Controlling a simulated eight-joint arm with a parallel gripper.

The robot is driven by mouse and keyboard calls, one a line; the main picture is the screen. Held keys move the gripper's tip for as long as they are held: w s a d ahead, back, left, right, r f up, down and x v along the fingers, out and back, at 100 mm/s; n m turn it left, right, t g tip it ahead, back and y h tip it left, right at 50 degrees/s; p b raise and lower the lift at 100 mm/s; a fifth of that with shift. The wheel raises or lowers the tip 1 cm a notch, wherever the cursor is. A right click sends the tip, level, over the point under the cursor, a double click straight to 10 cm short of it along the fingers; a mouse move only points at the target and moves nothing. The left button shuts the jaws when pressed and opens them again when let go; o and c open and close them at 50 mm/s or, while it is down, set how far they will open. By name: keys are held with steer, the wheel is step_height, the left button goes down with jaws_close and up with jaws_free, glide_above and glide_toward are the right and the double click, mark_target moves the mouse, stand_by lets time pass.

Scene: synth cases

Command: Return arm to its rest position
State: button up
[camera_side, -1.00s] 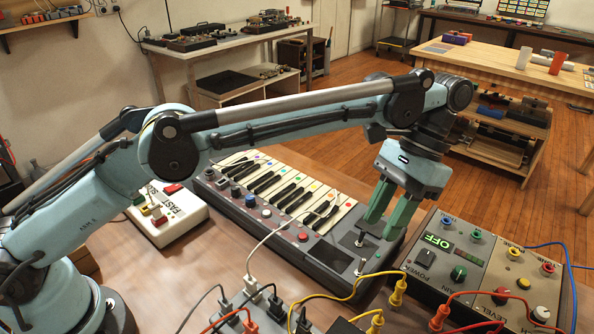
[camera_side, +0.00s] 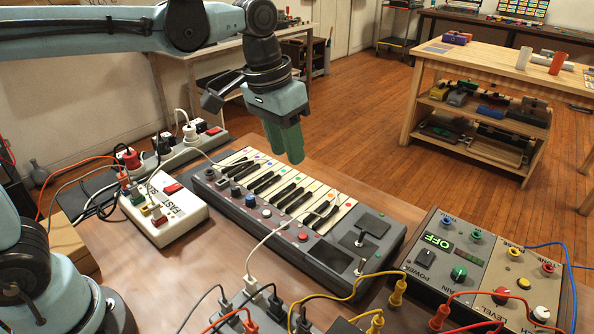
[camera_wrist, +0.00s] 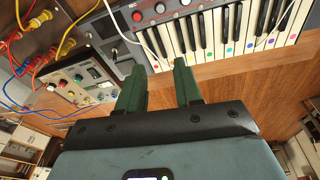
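My gripper (camera_side: 285,160) hangs in the air above and behind the keyboard in the side view, its two green fingers pointing down. They overlap there, but the wrist view shows a clear gap between the fingers (camera_wrist: 158,72) with nothing held in it. The arm reaches in from the upper left, raised over the table. The keyboard (camera_side: 325,252), with white and black keys and coloured dots, lies flat below the gripper, apart from it. It also shows in the wrist view (camera_wrist: 192,13).
A control box reading OFF (camera_side: 440,273) stands at the right, with yellow, red and blue cables. A white switch box (camera_side: 178,222) and a power strip (camera_side: 205,142) are at the left. More cables cross the front. The air around the gripper is clear.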

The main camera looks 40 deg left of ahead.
steer(key=s+a+f+n+t+y, duration=0.1)
steer(key=s+a+f+t, duration=0.4)
steer(key=s+a, duration=0.4)
steer(key=shift+a+f+n, duration=0.4)
steer(key=shift+a+f, duration=0.05)
steer(key=shift+f, duration=0.2)
